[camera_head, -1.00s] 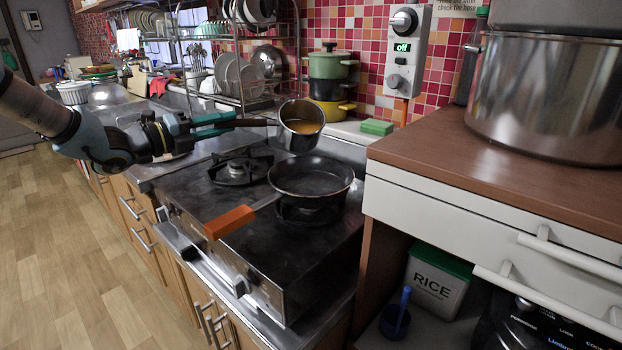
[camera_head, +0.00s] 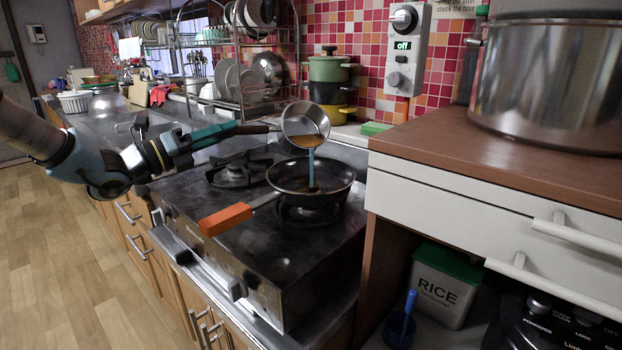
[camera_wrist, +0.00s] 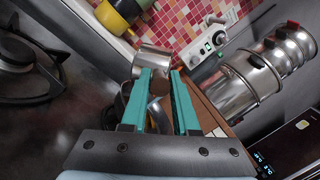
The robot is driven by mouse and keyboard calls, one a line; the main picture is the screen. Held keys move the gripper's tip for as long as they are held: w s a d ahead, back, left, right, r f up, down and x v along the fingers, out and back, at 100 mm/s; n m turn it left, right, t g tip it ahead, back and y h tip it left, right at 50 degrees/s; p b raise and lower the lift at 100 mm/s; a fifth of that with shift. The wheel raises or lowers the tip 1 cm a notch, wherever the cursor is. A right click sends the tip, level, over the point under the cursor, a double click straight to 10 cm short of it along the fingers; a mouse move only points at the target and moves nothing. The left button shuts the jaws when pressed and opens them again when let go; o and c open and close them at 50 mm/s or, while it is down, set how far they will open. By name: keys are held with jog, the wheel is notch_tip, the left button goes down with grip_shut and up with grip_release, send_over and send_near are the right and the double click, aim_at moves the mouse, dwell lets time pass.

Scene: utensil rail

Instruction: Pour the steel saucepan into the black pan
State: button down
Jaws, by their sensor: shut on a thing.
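The steel saucepan (camera_head: 303,121) hangs in the air above the black pan, tilted toward the right. My gripper (camera_head: 236,131) is shut on its dark handle (camera_head: 262,128), left of the saucepan. A thin stream (camera_head: 311,169), bluish with brown at its lower end, falls from the saucepan's lip into the black pan (camera_head: 287,188). Some brown contents still show at the saucepan's mouth. The black pan sits on the right burner, its orange handle (camera_head: 225,219) pointing to the front left. In the wrist view, my teal fingers (camera_wrist: 162,103) point at the saucepan (camera_wrist: 152,60), and the black pan is mostly hidden.
A bare burner (camera_head: 236,174) lies left of the black pan. Green and yellow pots (camera_head: 330,70) and a green sponge (camera_head: 376,128) stand behind. A dish rack (camera_head: 240,95) is at the back. A brown counter (camera_head: 440,140) with a large steel pot (camera_head: 545,90) rises at right.

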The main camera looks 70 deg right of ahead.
jog(key=shift+s+a+f+m+g+b, duration=0.3)
jog(key=shift+m+b, duration=0.2)
jog(key=shift+m, duration=0.2)
jog(key=shift+s+a+r+m+g+h+b, duration=0.15)
jog(key=shift+m+b, duration=0.45)
jog(key=shift+b, duration=1.1)
jog(key=shift+s+a+r+m+g+h+b, duration=0.2)
jog(key=shift+m+b, duration=0.4)
jog(key=shift+b, duration=1.1)
jog(key=shift+s+a+m+g+b, duration=0.3)
jog(key=shift+m+b, duration=0.4)
jog(key=shift+b, duration=1.25)
jog(key=shift+s+a+m+g+b, duration=0.15)
jog(key=shift+a+m+g+b, duration=0.4)
jog(key=shift+b, duration=1.4)
jog(key=shift+s+d+m+g+b, duration=0.15)
jog(key=shift+m+b, duration=0.7)
jog(key=shift+b, duration=1.1)
